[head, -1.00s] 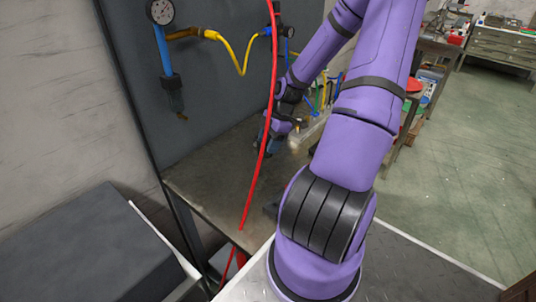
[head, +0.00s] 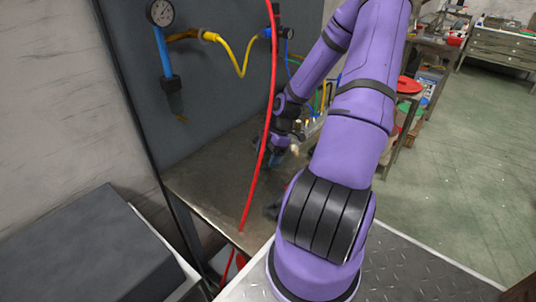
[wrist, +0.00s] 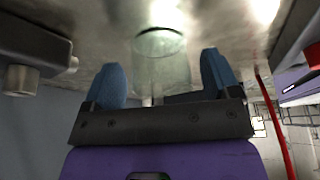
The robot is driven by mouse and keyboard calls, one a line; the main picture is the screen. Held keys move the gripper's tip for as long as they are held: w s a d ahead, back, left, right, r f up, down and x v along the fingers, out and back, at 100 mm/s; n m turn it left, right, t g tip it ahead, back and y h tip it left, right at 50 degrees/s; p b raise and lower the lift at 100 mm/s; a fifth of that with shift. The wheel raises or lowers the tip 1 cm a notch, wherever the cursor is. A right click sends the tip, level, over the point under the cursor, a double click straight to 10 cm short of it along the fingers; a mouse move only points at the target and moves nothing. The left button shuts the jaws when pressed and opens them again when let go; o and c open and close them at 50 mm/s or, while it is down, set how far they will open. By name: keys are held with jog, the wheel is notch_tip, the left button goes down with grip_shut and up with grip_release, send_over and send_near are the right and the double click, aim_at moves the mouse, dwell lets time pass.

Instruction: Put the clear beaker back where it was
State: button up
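The clear beaker (wrist: 161,76) is a greenish, see-through cup in the wrist view, by the metal bench top. It lies between the two blue fingers of my gripper (wrist: 160,61), with a small gap on each side. The fingers are apart and do not appear to press on it. In the head view my gripper (head: 277,158) is low over the bench, partly behind the red hose. I cannot make out the beaker in the head view.
The metal bench (head: 213,190) stands against a dark panel with a gauge (head: 160,12) and a yellow hose (head: 240,62). A red hose (head: 262,150) hangs in front of my gripper. Grey fittings (wrist: 33,60) are at the left in the wrist view. The bench's near left part is clear.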

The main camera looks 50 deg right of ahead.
jog(key=shift+r, duration=0.1)
jog(key=v, duration=1.2)
jog(key=w+a+r+m+g+h, duration=0.15)
jog(key=a+r+m+h, duration=0.5)
jog(key=a+r, duration=1.05)
jog(key=s+a+r+m+t+y, duration=0.2)
jog(key=s+a+r+m+t, duration=0.3)
jog(key=s+a+r, duration=0.5)
jog(key=shift+s+a+r+m, duration=0.2)
jog(key=shift+s+a+m, duration=0.9)
jog(key=shift+a, duration=0.45)
